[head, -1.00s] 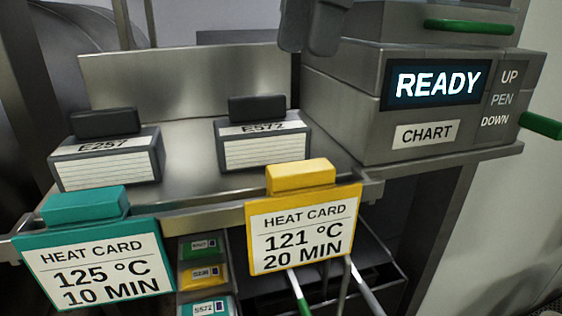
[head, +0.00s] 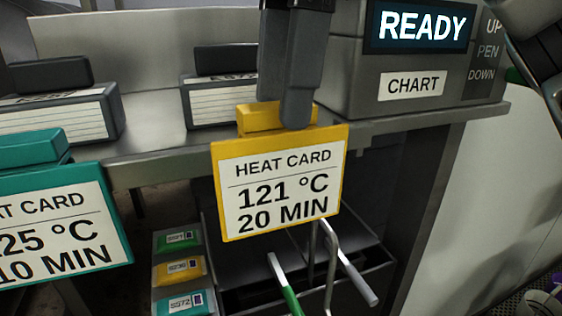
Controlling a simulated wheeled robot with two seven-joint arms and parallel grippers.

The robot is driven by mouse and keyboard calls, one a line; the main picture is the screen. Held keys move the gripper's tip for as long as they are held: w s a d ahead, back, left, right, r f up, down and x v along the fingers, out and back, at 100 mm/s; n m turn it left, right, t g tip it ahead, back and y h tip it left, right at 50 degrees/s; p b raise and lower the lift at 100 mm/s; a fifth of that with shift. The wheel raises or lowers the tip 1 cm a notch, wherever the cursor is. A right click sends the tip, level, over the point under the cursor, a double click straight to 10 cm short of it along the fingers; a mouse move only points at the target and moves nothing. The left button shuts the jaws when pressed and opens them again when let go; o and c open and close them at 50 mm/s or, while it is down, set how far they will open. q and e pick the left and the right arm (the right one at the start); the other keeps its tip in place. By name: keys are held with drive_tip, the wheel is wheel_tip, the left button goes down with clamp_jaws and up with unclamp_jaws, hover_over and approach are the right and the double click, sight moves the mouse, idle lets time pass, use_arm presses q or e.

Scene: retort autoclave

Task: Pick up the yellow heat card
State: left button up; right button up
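The yellow heat card (head: 228,190), marked 121 °C, 20 MIN, hangs upright at the front edge of the steel shelf, with a yellow block-shaped grip (head: 258,119) on top. My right gripper (head: 287,112) comes down from above at the right part of this grip. One dark finger overlaps the grip's front, and the other seems to reach behind it. I cannot tell whether the fingers press on it. My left gripper is not in view.
A teal heat card (head: 62,226) hangs to the left. Two labelled grey blocks (head: 60,118) (head: 213,108) stand on the shelf. The READY unit (head: 345,80) is at right. Below are small coloured cards (head: 180,270) and rods with a green handle (head: 289,297).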

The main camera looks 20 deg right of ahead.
sight(279, 168)
drive_tip(key=f, duration=0.3)
drive_tip(key=shift+a+f, duration=0.2)
drive_tip(key=shift+f, duration=0.05)
drive_tip(key=shift+c, duration=0.3)
drive_tip(key=c, duration=0.7)
